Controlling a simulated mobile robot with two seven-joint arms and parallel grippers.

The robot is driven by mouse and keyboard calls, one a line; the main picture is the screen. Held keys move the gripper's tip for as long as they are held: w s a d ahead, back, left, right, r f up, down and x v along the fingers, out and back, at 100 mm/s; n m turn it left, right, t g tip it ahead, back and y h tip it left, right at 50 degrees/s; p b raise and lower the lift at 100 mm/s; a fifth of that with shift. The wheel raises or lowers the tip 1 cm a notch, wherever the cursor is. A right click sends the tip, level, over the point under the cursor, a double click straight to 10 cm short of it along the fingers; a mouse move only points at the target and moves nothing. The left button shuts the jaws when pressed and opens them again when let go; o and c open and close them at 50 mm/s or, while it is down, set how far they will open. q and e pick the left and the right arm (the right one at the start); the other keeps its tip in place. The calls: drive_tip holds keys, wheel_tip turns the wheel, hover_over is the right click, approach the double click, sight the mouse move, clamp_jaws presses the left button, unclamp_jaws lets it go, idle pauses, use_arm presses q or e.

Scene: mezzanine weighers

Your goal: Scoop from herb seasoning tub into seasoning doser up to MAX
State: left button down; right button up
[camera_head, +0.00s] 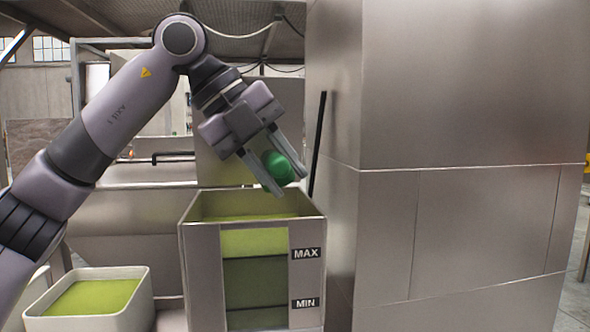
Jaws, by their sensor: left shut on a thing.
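My left gripper (290,182) is shut on a green rounded thing, likely the scoop (279,168), and holds it above the open top of the seasoning doser. Most of the scoop is hidden by the fingers, and I cannot tell what is in it. The seasoning doser (201,278) is a steel box with a front window and MAX and MIN labels. Green seasoning shows inside; the window has a lighter green band above about the MAX label and darker green below it. The herb seasoning tub (146,296), white with green seasoning, stands at the lower left. My right gripper is out of view.
A large steel cabinet (455,240) stands close on the doser's right. A thin black upright bar (317,143) is just right of the scoop. Steel panels and a dark handle (172,157) lie behind. Open air is above the tub.

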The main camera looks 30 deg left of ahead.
use_arm(q)
drive_tip(key=shift+d+r+g+y+p, duration=0.1)
drive_tip(key=shift+r+g+y+p, duration=1.1)
drive_tip(key=shift+p, duration=2.65)
drive_tip(key=shift+w+r+g+y+p, duration=0.1)
drive_tip(key=shift+r+g+y+p, duration=0.3)
drive_tip(key=shift+p, duration=0.7)
drive_tip(key=shift+f+y, duration=0.3)
